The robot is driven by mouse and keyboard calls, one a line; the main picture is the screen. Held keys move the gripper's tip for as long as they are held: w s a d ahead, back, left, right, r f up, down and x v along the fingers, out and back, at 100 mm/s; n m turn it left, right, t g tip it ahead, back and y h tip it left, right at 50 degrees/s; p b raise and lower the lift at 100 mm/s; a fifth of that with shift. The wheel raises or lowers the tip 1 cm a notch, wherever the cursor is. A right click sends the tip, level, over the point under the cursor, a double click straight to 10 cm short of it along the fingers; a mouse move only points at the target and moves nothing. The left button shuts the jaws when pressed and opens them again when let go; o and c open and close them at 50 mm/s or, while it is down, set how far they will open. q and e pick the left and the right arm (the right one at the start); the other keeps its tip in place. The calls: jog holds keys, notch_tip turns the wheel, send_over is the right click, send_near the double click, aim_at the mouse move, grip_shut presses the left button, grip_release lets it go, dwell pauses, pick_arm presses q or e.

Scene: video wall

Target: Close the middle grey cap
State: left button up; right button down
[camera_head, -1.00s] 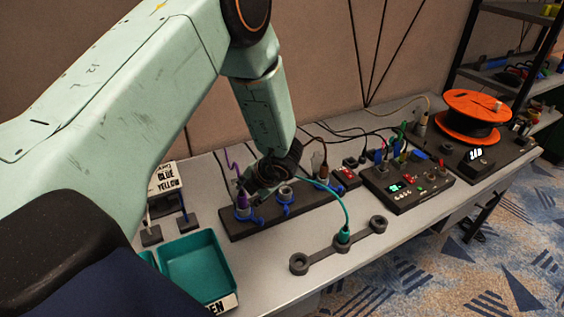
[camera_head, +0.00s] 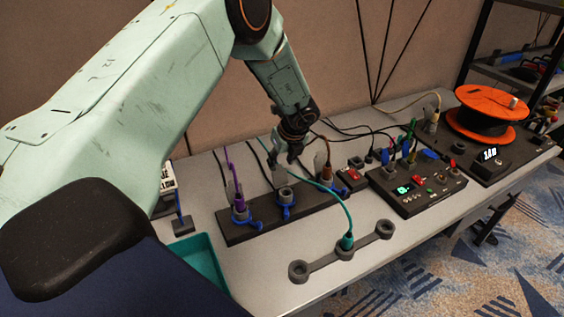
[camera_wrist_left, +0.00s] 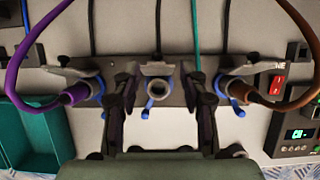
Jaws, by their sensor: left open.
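The dark connector strip (camera_head: 258,232) carries three grey sockets with blue levers. The middle socket (camera_head: 286,194) is empty and its round opening shows in the left wrist view (camera_wrist_left: 156,89). The middle grey cap (camera_wrist_left: 154,68) stands open behind that socket, its upper part at the top edge of the ring. The left socket holds a purple plug (camera_head: 238,200) and the right one a brown plug (camera_wrist_left: 241,92). My left gripper (camera_head: 292,155) is open and empty, just behind and above the middle socket. Its fingers (camera_wrist_left: 157,76) straddle the middle socket in the wrist view. My right gripper is out of view.
A teal cable (camera_head: 335,190) rises from a grey three-ring holder (camera_head: 322,264) and passes close to the gripper. A teal tray (camera_head: 205,262) lies at left, a control box (camera_head: 418,188) and orange spool (camera_head: 490,105) at right.

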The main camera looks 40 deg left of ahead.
pick_arm(q)
jog(key=shift+w+a+f, duration=0.1)
jog(key=shift+a+f, duration=0.25)
jog(key=shift+f, duration=0.2)
jog(key=shift+a+f, duration=0.15)
jog(key=shift+s, duration=0.3)
jog(key=shift+d+r, duration=0.2)
jog(key=shift+r, duration=0.05)
jog(key=shift+w+f, duration=0.25)
jog(key=shift+w, duration=0.05)
jog(key=shift+c, duration=1)
jog(key=shift+a+f, duration=0.1)
jog(key=shift+c, duration=0.7)
jog(key=shift+s, duration=0.25)
jog(key=c, duration=0.3)
grip_shut()
